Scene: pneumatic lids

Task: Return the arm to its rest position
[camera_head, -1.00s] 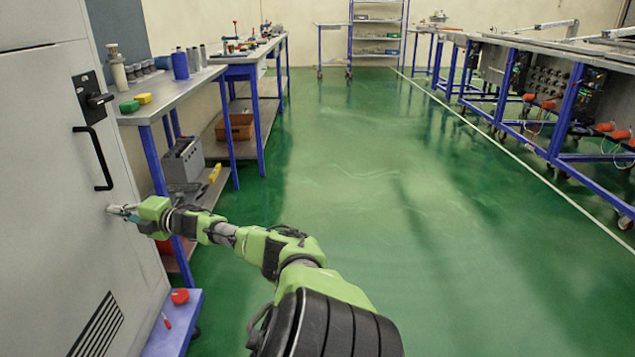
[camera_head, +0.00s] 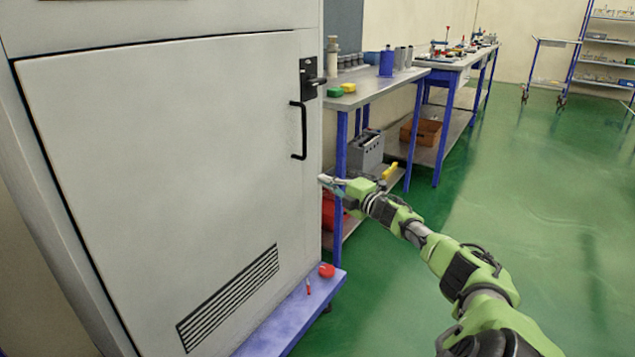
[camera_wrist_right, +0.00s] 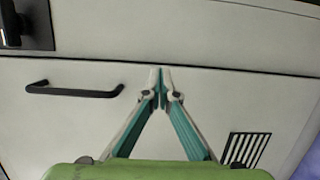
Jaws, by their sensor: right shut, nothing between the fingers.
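My right arm (camera_head: 440,250) reaches in from the lower right, stretched out toward the grey cabinet. Its gripper (camera_head: 325,180) is at the cabinet's right edge, a little below and right of the black handle (camera_head: 300,130). In the right wrist view the gripper (camera_wrist_right: 160,75) has its fingertips together and nothing between them. The cabinet door (camera_wrist_right: 200,100) lies beyond the fingers, with the handle (camera_wrist_right: 72,91) to their left. I cannot tell whether the fingertips touch the cabinet. My left gripper is not in view.
The cabinet (camera_head: 180,150) fills the left, on a blue base (camera_head: 290,318) with a red round object (camera_head: 327,270). Benches (camera_head: 372,88) with bottles stand behind my gripper, close to it. The green floor (camera_head: 550,200) at the right is open.

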